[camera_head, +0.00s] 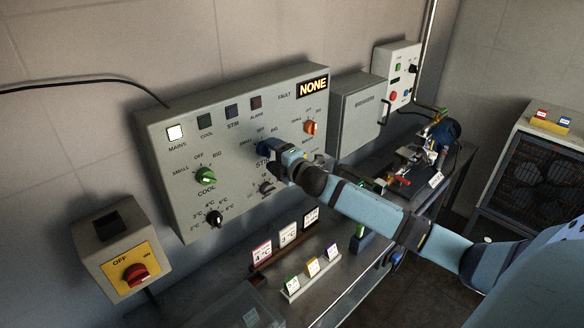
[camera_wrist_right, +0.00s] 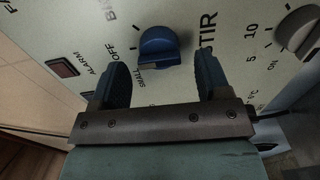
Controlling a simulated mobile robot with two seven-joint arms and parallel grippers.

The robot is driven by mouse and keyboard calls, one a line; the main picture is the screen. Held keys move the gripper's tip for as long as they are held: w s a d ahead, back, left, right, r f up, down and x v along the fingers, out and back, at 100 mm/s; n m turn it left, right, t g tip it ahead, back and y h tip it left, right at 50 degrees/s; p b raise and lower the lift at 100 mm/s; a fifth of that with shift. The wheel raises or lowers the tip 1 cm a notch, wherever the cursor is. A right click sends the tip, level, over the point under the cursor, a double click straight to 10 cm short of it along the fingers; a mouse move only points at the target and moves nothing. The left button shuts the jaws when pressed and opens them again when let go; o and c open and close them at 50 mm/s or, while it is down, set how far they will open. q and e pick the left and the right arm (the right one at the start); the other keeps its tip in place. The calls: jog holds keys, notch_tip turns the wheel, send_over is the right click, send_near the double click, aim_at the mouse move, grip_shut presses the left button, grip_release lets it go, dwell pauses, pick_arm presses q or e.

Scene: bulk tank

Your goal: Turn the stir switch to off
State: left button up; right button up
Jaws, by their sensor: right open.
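The stir switch is a blue knob (camera_wrist_right: 163,46) on the grey control panel (camera_head: 165,140), with SMALL, OFF and BIG marked around it. In the head view my right gripper covers most of it, and I cannot tell which mark it points to. My right gripper (camera_head: 274,152) is at the panel face. In the right wrist view its open fingers (camera_wrist_right: 163,72) stand one to each side of the knob, with visible gaps and nothing held. My left gripper is not in view.
The green cool knob (camera_head: 206,176) and a black dial (camera_head: 213,219) are left of my gripper. An orange knob (camera_head: 311,128) is to its right, and a dark knob (camera_head: 267,188) just below. Small cards (camera_head: 288,236) stand on the bench below.

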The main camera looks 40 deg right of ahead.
jog(key=s+b, duration=0.2)
jog(key=s, duration=0.9)
jog(key=shift+s+d, duration=0.25)
jog(key=shift+d, duration=0.2)
jog(key=s+a+f+m+g, duration=0.2)
jog(key=s+a+f+m, duration=0.25)
jog(key=f, duration=0.45)
jog(key=s+a+f+m+g, duration=0.25)
jog(key=s+a+f, duration=0.25)
jog(key=f, duration=0.4)
jog(key=s+a+f+m+g+y+p, duration=0.1)
jog(key=s+a+f+m+g, duration=0.1)
jog(key=s+a+f+m, duration=0.6)
jog(key=s+a+f, duration=0.2)
jog(key=s+a, duration=0.5)
jog(key=shift+m+y+p, duration=0.3)
jog(key=shift+m+p, duration=0.1)
jog(key=shift+f+g, duration=0.1)
jog(key=shift+g, duration=0.15)
